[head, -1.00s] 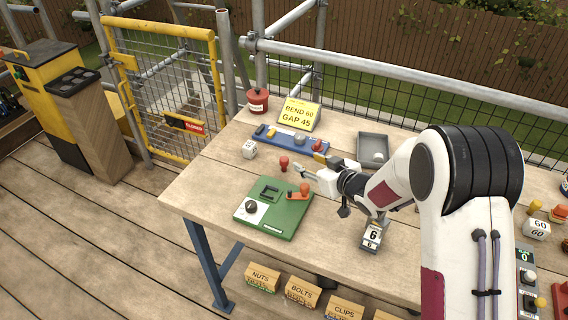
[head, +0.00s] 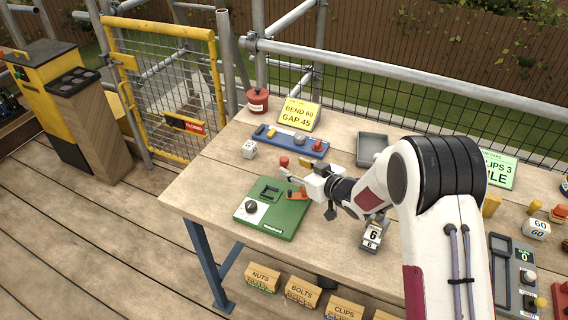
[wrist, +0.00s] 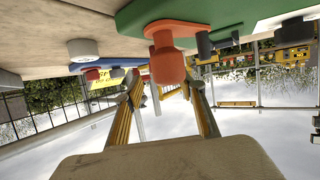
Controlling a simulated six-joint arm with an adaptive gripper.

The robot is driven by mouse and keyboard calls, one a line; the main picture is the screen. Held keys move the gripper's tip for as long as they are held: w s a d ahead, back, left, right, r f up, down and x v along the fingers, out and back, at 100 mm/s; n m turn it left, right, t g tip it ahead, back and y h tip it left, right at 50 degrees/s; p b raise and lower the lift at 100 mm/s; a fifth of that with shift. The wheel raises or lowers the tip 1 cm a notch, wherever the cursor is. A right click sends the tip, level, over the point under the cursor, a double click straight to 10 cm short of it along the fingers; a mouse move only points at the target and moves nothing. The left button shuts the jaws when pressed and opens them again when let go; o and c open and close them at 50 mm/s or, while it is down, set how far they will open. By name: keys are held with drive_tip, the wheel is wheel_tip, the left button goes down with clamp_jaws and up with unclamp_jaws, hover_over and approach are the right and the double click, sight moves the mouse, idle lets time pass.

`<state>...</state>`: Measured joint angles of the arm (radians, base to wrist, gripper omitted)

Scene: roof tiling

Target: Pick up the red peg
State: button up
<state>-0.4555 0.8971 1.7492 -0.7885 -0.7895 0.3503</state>
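My gripper (head: 294,169) is low over the table, just right of the peg, pointing left. Its two fingers are apart, with nothing held between them. One fingertip appears very close to the peg; I cannot tell whether they touch. In the wrist view, upside down, the spread fingers of my gripper (wrist: 163,95) show behind a large orange knob (wrist: 168,66), which seems to belong to the green board's lever. I cannot make out the red peg clearly there.
The green board (head: 270,222) with its orange lever (head: 297,194) lies close in front of my gripper. The blue rail (head: 288,139) with another red knob is behind.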

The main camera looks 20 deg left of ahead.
sight(286, 161)
drive_tip(key=shift+w+a+f, duration=0.15)
drive_tip(key=shift+w+a, duration=0.05)
drive_tip(key=shift+a, duration=0.1)
drive_tip(key=shift+w+x, duration=0.25)
drive_tip(key=shift+x, duration=2.2)
drive_tip(key=c, duration=0.9)
